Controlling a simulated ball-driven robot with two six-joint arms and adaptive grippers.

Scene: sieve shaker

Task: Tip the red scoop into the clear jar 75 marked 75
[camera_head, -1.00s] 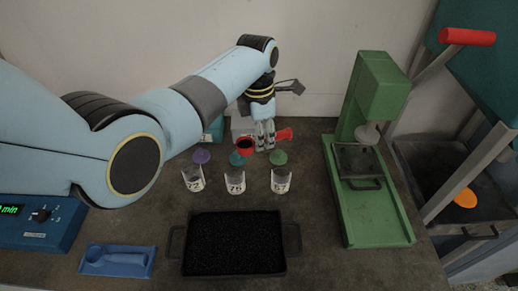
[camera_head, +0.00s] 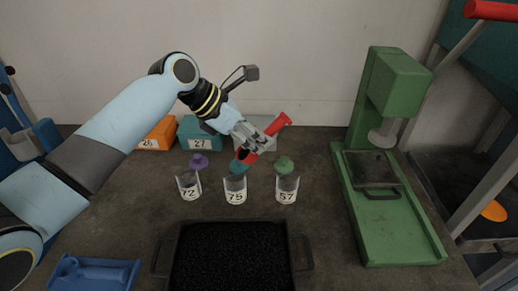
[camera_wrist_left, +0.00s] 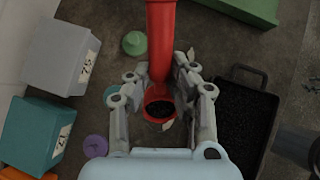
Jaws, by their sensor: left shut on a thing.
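My left gripper (camera_head: 252,143) is shut on the red scoop (camera_head: 281,124). The scoop is tilted, its handle up to the right and its cup low to the left, above and slightly behind clear jar 75 (camera_head: 235,197). The wrist view shows the handle (camera_wrist_left: 161,40) pointing up the picture and dark grains in the scoop's cup (camera_wrist_left: 158,90) between the fingers. Jar 75 stands upright in the middle of the row; its inside is hard to make out. My right gripper is not in view.
Jar 72 (camera_head: 189,191) and jar 57 (camera_head: 286,196) flank it closely. Purple (camera_head: 198,161), teal (camera_head: 238,168) and green (camera_head: 284,165) lids lie behind. A black-grain tray (camera_head: 170,240) is in front, a green press (camera_head: 394,80) at right, and labelled boxes (camera_head: 200,130) at the back.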

